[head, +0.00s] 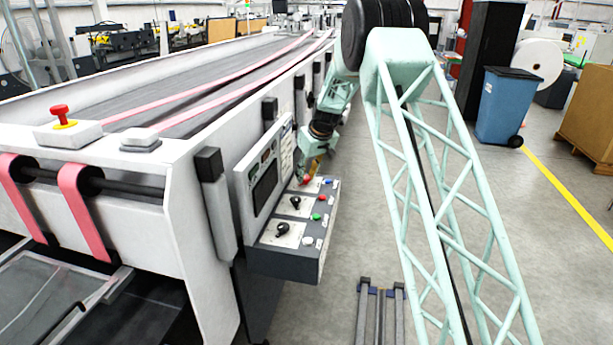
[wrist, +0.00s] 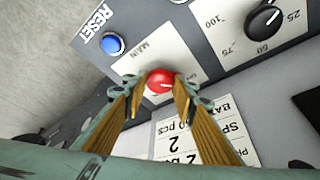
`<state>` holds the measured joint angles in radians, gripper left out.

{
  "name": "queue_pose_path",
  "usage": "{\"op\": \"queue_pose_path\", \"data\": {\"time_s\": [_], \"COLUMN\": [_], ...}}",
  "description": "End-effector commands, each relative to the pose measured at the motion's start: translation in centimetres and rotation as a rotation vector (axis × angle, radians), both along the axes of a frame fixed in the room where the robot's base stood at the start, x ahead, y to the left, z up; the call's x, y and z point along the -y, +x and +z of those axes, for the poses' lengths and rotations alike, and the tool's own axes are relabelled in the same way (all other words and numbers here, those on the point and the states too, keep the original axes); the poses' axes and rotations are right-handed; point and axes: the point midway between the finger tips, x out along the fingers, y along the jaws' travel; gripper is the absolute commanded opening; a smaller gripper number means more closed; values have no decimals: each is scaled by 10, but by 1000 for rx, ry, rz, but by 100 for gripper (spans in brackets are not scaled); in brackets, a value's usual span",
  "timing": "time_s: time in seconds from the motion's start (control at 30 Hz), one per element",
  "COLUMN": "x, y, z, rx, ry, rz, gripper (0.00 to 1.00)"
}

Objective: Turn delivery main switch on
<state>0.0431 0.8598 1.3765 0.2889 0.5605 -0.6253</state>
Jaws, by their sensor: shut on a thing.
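The main switch is a round red knob (wrist: 160,80) with a pale pointer line, on a white plate marked MAIN (wrist: 150,54) in the wrist view. My gripper (wrist: 158,90) has its two yellow-brown fingers on either side of the knob, closed on it. The fingertips and finger linkages cover part of the plate, so the position labels are mostly hidden.
A blue RESET button (wrist: 112,44) and a black dial (wrist: 264,20) are close to the knob. The panel also carries black selector knobs (head: 282,229), a green button (head: 316,217) and a red button (head: 323,197). An upright display panel (head: 264,185) stands behind.

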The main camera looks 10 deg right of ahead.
Motion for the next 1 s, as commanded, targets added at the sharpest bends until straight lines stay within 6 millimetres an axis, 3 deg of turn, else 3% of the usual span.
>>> {"op": "queue_pose_path", "data": {"time_s": [1.0], "x": [-3], "y": [-1], "z": [0], "rx": [0], "ry": [-1], "rz": [-317], "gripper": [15]}}
